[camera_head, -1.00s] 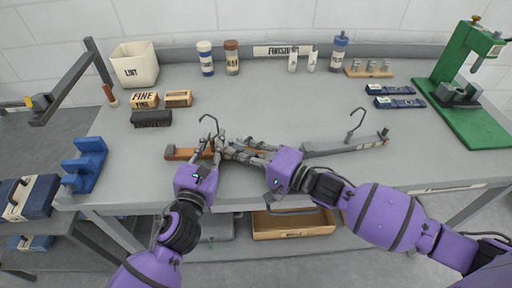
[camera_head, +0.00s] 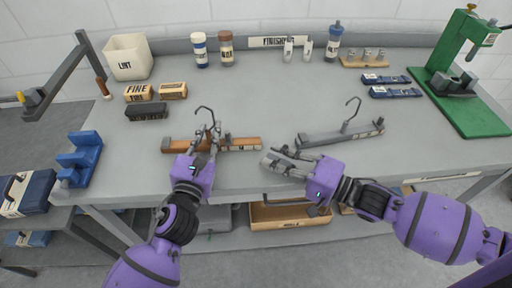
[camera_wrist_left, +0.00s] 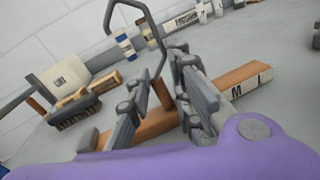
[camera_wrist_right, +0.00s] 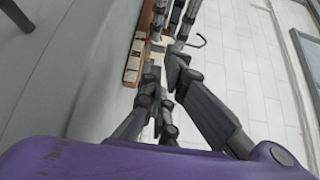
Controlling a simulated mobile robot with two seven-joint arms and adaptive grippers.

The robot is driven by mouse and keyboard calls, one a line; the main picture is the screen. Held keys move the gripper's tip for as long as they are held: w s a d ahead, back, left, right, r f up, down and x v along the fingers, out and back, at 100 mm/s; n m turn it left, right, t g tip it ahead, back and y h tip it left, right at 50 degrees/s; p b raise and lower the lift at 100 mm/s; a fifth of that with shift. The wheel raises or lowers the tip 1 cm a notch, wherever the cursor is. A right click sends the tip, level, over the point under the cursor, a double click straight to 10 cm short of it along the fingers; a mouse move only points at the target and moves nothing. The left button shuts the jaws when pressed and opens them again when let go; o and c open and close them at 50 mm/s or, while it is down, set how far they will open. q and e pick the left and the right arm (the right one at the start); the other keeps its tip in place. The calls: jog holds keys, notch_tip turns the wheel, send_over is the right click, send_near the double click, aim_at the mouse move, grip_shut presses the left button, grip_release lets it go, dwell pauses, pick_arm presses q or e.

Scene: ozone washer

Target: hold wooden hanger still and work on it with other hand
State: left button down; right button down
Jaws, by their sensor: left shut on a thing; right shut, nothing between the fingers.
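The wooden hanger (camera_head: 242,144) is an orange-brown bar with a dark metal hook, lying on the grey bench. It carries a light label marked "M", seen in the left wrist view (camera_wrist_left: 243,87). My left gripper (camera_head: 208,138) is shut on the hanger near the foot of its hook, with fingers on both sides. My right gripper (camera_head: 272,162) is shut and empty. It is apart from the hanger, near its right end and close to the bench's front edge. In the right wrist view the wooden hanger (camera_wrist_right: 134,62) is partly hidden by the fingers.
A grey hanger (camera_head: 342,136) with an upright hook lies just right of my right gripper. Sanding blocks (camera_head: 155,93), a black brush (camera_head: 147,112) and a lint bin (camera_head: 127,60) stand at left. A green press (camera_head: 462,72) stands at right.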

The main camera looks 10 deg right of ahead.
jog(key=shift+v, duration=1.25)
pick_arm(q)
jog(key=c, duration=1.5)
grip_release()
